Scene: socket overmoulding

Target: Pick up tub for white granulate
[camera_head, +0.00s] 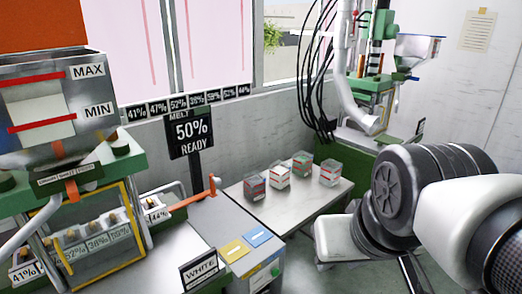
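Several small clear tubs with red marks stand close together on a light side table (290,213) in the middle of the head view. One tub (255,187) at the left looks greyish, the tub beside it (279,176) looks whiter, one at the back (302,165) looks greenish, and one (330,172) stands at the right. I cannot tell which is the tub for white granulate. My arm (410,200) enters from the right, apart from the tubs. The fingers of my gripper do not show.
A hopper (45,105) marked MAX and MIN stands at the left. A sign (200,270) reading WHITE stands on the front bench, next to yellow and blue plates (245,244). A black MELT sign (191,134) reads 50% READY. A green machine (372,90) stands behind.

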